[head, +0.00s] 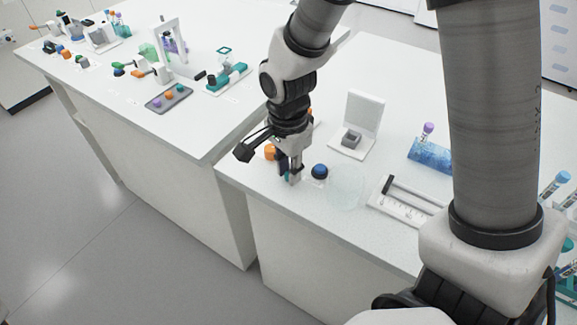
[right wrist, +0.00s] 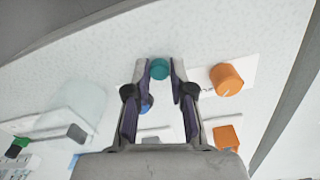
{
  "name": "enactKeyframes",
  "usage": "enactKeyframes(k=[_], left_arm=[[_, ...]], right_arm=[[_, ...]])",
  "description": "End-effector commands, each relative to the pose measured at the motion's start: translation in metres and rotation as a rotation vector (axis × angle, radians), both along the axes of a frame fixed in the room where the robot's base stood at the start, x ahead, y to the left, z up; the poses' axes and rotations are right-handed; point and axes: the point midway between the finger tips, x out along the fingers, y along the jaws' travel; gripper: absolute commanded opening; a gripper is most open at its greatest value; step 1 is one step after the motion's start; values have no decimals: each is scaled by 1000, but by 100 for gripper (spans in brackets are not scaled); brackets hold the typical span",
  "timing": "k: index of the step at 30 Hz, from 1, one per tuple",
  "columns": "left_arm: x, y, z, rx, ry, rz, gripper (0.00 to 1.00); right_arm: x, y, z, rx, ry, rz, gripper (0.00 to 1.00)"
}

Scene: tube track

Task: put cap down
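A small teal cap (right wrist: 160,69) shows between the fingertips of my right gripper (right wrist: 161,66) in the right wrist view. The fingers look closed on its two sides. In the head view the right gripper (head: 292,180) points down, low over the near edge of the right-hand table (head: 240,181); the cap is not clear there. I cannot tell whether the cap touches the table. A dark blue round cap (head: 320,171) lies just right of the gripper; it is partly behind a finger in the wrist view (right wrist: 147,104). My left gripper is out of view.
Orange caps (right wrist: 226,79) (right wrist: 228,137) lie beside the gripper. A clear round dish (head: 346,187) and a white rack (head: 405,203) stand to the right. Behind are a white stand with a grey block (head: 351,139) and a blue tube rack (head: 430,155).

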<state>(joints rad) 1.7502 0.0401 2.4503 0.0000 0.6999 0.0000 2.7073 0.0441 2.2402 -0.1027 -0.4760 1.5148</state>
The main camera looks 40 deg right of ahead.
Motion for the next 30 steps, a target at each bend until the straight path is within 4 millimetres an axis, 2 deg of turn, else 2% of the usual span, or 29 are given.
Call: enactKeyframes(k=[10, 14, 17, 24, 27, 30], left_arm=[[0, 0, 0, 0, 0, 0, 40], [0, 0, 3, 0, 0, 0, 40], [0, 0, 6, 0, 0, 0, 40], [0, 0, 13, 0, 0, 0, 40], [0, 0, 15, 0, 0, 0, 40], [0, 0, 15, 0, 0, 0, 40]], right_arm=[[0, 0, 1, 0, -1, 0, 45], [1, 0, 13, 0, -4, 0, 45], [2, 0, 34, 0, -7, 1, 45], [2, 0, 97, -1, -6, 0, 45], [2, 1, 114, 0, -4, 0, 45], [1, 1, 123, -1, -2, 0, 45]])
